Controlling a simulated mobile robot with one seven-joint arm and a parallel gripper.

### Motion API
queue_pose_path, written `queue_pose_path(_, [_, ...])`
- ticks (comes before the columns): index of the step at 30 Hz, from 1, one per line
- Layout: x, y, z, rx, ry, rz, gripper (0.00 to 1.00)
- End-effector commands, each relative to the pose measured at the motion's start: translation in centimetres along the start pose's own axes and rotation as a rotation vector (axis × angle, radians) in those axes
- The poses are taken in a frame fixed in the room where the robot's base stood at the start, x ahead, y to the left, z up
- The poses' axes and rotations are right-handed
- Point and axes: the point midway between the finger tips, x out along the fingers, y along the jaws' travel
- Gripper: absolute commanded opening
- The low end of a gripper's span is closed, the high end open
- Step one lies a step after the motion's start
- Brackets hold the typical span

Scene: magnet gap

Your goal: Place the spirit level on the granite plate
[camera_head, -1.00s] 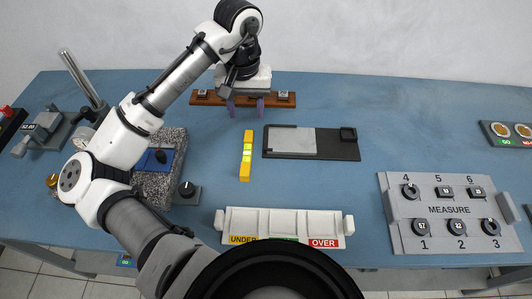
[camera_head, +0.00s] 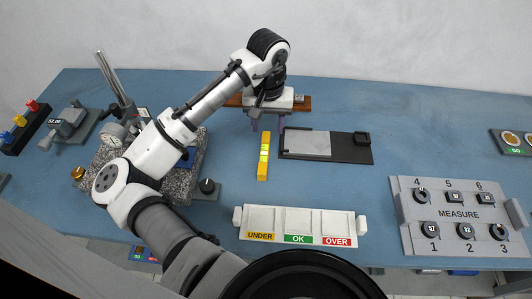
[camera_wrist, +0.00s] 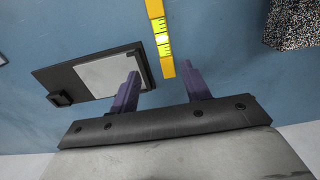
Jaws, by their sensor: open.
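The spirit level (camera_head: 263,157) is a yellow bar with a bright yellow-green vial, lying on the blue table left of a dark tray. In the wrist view the level (camera_wrist: 160,38) runs up from between the fingertips, its near end close to the gap. My gripper (camera_head: 268,122) is open and empty, with purple fingers near the far end of the level; in the wrist view the fingers (camera_wrist: 160,85) stand apart. The speckled granite plate (camera_head: 192,185) is at the left, partly hidden by my arm. Its corner shows in the wrist view (camera_wrist: 292,25).
A dark tray with a grey pad (camera_head: 308,144) lies right of the level. A white sorting bin (camera_head: 299,222) labelled UNDER, OK, OVER is in front. A dial gauge stand (camera_head: 114,133) rises at the granite plate. A MEASURE panel (camera_head: 456,214) lies at the right.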

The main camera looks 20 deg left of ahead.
Motion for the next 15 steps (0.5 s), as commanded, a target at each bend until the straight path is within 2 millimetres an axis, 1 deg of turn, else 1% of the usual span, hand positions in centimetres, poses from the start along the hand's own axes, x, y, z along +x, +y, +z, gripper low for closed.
queue_pose_path(3, [2.0,-0.1,0.1,-0.002,-0.002,0.000,0.47])
queue_pose_path(6, [3.2,0.0,0.1,0.000,-0.001,0.000,0.47])
queue_pose_path(11, [4.0,-0.2,0.1,0.000,0.000,-0.001,0.47])
queue_pose_path(15, [5.4,-0.6,0.4,-0.001,-0.002,-0.001,0.47])
